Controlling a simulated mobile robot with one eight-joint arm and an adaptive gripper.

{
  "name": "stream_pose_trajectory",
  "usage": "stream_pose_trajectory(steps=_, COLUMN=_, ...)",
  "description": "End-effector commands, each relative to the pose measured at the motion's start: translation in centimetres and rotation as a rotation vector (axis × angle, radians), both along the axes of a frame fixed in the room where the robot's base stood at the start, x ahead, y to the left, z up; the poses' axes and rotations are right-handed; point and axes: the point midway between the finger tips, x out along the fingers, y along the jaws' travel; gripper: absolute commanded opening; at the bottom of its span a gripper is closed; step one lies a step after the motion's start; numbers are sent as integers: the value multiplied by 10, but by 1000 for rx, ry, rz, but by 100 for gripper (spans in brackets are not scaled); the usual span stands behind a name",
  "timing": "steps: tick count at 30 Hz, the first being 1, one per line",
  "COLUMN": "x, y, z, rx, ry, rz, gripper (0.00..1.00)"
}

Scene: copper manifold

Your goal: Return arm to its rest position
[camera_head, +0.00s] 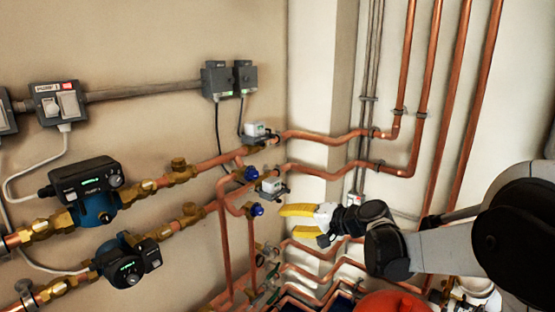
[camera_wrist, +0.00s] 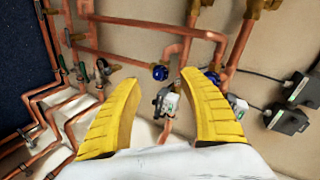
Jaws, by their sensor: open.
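My gripper (camera_head: 299,222) is at the middle of the head view, with yellow fingers pointing left toward the copper manifold. In the wrist view the two yellow fingers of my gripper (camera_wrist: 162,105) are spread apart with nothing held between them. My arm comes in from the right side of the head view. A small grey-white valve actuator (camera_head: 271,186) sits just left of and above the fingertips. In the wrist view a white-topped actuator (camera_wrist: 168,102) shows in the gap between the fingers, beyond them. I cannot tell the exact distance from it.
Copper pipes (camera_head: 225,235) with blue-handled valves (camera_head: 257,210) run close by the fingertips. Vertical copper pipes (camera_head: 475,100) rise behind the arm. Two pumps (camera_head: 88,192) are on the left wall. A red rounded object (camera_head: 392,302) is below the arm. Open space lies in front of the upper wall.

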Motion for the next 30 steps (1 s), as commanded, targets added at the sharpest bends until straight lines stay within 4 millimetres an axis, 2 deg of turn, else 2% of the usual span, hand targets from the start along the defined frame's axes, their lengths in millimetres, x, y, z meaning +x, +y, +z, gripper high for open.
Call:
stream_pose_trajectory(steps=1, x=-23, y=-4, z=9, rx=-66, ry=3, rz=2, gripper=50)
stream_pose_trajectory(steps=3, x=-54, y=-12, z=15, rx=-164, ry=9, rz=4, gripper=50)
stream_pose_trajectory(steps=8, x=-127, y=-37, z=21, rx=-390, ry=16, rz=8, gripper=50)
stream_pose_trajectory(steps=15, x=-240, y=-88, z=6, rx=-725, ry=21, rz=13, gripper=50)
stream_pose_trajectory(steps=18, x=-278, y=-110, z=-5, rx=-849, ry=22, rz=15, gripper=50)
stream_pose_trajectory(steps=21, x=-306, y=-128, z=-15, rx=-946, ry=20, rz=15, gripper=50)
stream_pose_trajectory(steps=24, x=-323, y=-140, z=-23, rx=-1009, ry=19, rz=15, gripper=50)
stream_pose_trajectory(steps=30, x=-331, y=-147, z=-26, rx=-1045, ry=18, rz=15, gripper=50)
